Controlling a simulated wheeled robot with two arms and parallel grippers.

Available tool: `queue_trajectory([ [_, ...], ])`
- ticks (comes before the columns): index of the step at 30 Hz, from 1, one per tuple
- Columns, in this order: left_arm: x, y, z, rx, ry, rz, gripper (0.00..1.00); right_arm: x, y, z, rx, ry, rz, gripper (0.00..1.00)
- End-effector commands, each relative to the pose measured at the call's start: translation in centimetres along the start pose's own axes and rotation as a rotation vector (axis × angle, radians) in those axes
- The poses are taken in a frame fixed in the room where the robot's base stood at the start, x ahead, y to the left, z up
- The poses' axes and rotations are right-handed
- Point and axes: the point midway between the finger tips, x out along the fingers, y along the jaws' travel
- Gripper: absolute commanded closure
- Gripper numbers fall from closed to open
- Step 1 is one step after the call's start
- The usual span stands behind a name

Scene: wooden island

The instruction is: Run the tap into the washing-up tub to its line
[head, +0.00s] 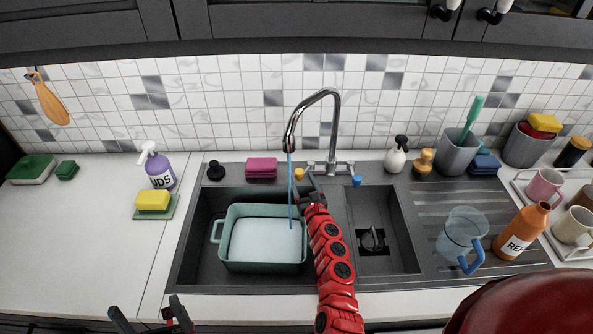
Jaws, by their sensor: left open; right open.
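The chrome tap (335,125) arches over the sink, and a thin blue stream of water (291,190) falls from its spout into the tub. The green washing-up tub (230,262) stands upright in the left basin and holds pale water (262,242) below its rim. I cannot make out its line. My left gripper (148,312) is open and empty at the bottom left, above the counter's front edge.
A clear jug (461,232) and an orange bottle (522,232) stand on the drainer. The far left counter (70,245) is mostly clear.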

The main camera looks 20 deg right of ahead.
Motion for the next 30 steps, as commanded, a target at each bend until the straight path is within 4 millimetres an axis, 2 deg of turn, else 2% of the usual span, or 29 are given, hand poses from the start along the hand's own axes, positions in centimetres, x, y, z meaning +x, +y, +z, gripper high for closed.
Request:
queue_trajectory([
  [1,-0.8,0.0,0.1,0.000,0.000,0.000,0.00,1.0,0.2,-0.4,-0.002,-0.001,0.006,0.33],
  [6,-2.2,0.1,0.4,0.000,0.000,0.000,0.00,3.7,0.1,-0.3,-0.003,-0.002,0.003,0.33],
  [12,-3.2,0.2,0.5,0.000,0.000,0.000,0.00,5.5,0.1,-0.1,-0.003,-0.002,0.003,0.33],
  [24,-3.3,0.2,0.6,0.000,0.000,0.000,0.00,6.0,0.1,0.0,-0.001,0.000,0.002,0.33],
  [30,-3.3,0.2,0.6,0.000,0.000,0.000,0.00,6.0,0.1,0.0,-0.001,0.000,0.002,0.69],
])
